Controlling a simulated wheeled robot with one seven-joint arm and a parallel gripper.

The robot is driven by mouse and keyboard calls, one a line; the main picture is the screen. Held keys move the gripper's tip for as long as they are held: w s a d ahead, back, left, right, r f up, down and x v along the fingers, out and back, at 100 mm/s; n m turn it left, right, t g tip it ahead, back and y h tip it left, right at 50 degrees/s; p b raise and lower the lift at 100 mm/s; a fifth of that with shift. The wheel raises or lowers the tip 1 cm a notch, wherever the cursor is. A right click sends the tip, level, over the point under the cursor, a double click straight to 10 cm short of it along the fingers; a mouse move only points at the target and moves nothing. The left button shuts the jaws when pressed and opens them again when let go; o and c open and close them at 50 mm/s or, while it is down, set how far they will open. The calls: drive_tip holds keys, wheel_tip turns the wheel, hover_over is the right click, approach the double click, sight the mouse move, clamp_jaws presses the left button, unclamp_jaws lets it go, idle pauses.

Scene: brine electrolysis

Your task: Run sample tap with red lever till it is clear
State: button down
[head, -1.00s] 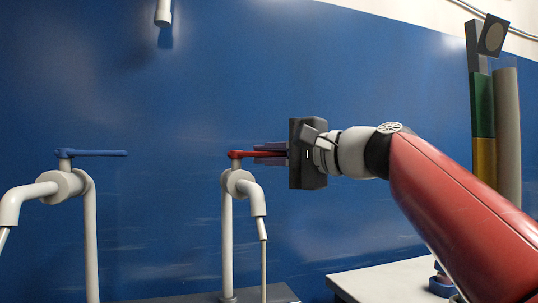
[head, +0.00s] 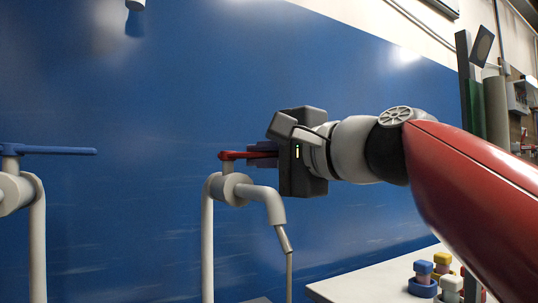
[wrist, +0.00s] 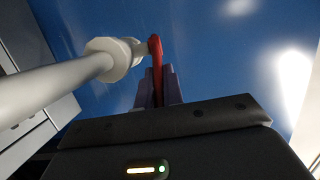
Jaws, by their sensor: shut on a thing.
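The sample tap with the red lever (head: 238,155) stands in front of the blue panel, with a pale valve body (head: 231,189) and a bent spout (head: 273,207). The lever points right, roughly level in the head view. My gripper (head: 262,152) is shut on the lever's outer part, coming from the right. The wrist view shows the lever (wrist: 156,62) running between the two fingers (wrist: 158,88). A thin pale line (head: 289,268) hangs from the spout's tip, like a stream; its clarity is too fine to tell. Its lower end is out of view.
A second tap with a blue lever (head: 57,151) stands to the left, apart from my gripper. A pale bench (head: 345,288) at the lower right carries small items with blue, yellow and white tops (head: 424,269). The blue panel (head: 150,80) stands close behind the taps.

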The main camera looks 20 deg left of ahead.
drive_tip(key=c, duration=1.5)
unclamp_jaws()
drive_tip(key=b+v, duration=0.1)
drive_tip(key=v, duration=0.7)
drive_tip(key=shift+w+b, duration=0.1)
drive_tip(key=shift+b, duration=0.2)
drive_tip(key=shift+o, duration=0.3)
